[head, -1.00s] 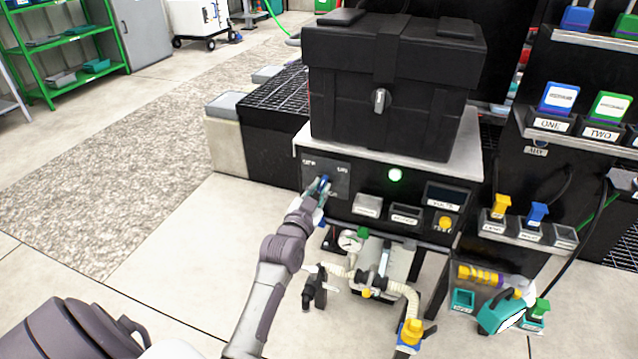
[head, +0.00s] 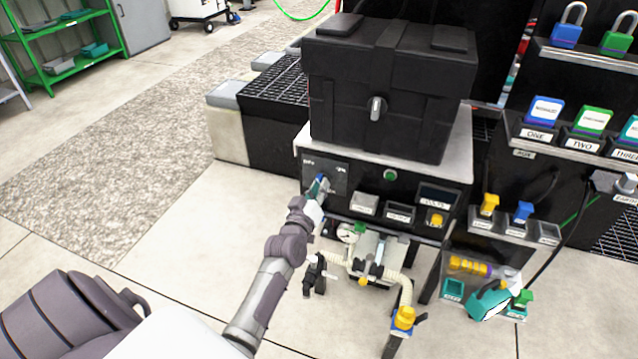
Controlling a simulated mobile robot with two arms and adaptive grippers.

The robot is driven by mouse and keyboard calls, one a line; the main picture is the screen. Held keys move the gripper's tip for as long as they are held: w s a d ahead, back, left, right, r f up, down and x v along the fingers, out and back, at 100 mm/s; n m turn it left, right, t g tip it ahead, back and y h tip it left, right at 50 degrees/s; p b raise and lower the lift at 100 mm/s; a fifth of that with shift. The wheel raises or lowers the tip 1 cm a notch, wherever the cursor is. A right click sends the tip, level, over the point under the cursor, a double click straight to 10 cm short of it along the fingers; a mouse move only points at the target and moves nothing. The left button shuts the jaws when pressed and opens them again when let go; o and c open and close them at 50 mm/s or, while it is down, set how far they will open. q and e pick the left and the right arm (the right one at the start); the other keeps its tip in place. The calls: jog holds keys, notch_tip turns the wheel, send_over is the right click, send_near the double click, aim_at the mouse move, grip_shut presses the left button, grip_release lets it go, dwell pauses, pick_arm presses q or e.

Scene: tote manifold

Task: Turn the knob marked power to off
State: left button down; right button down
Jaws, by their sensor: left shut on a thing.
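The knob (head: 321,180) is a small blue piece on the dark plate (head: 339,172) at the left of the black panel front. My left gripper (head: 319,188) is at the plate, shut on the knob and covering most of it. The small labels on the plate are too small to read surely. A round green lamp (head: 390,175) on the panel, right of the plate, looks dark green and unlit. My right gripper is not in view.
A large black case (head: 390,90) stands on the panel's top. Hoses and a gauge (head: 347,233) hang below the panel, close to my left arm. Padlocks (head: 567,27) and labelled blocks fill the rack at right. Open floor (head: 180,220) lies left.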

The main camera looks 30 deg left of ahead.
pick_arm(q)
jog(key=shift+n+p, duration=0.45)
jog(key=shift+n, duration=1.15)
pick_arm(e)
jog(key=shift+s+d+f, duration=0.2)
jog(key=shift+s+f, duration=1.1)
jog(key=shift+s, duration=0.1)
pick_arm(q)
jog(key=c, duration=1.1)
grip_release()
jog(key=shift+c, duration=0.2)
jog(key=v, duration=1.2)
